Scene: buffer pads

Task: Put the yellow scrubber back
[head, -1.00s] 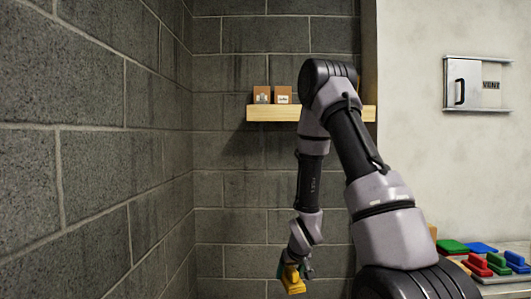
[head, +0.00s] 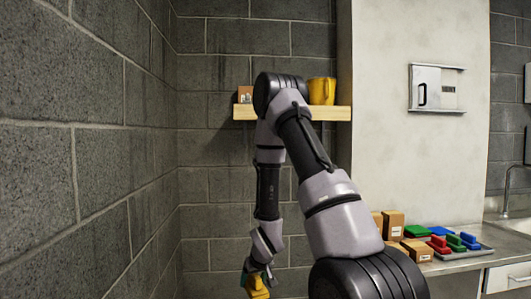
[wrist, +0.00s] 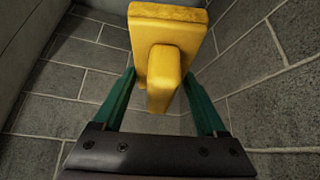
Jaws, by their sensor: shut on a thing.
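The yellow scrubber (wrist: 165,55) is a flat block with a raised handle. In the wrist view it sits between the two green fingers of my gripper (wrist: 163,100), which is shut on its handle. In the head view the yellow scrubber (head: 258,290) hangs low in front of the block wall, below my gripper (head: 254,274), well left of the counter. Red (head: 438,244), green (head: 456,243) and blue (head: 470,241) scrubbers stand in a row on a grey tray (head: 484,250) on the counter. My arm hides part of the scene.
Several cardboard boxes (head: 393,224) stand at the counter's left end, near my arm. A sink (head: 518,226) is far right.

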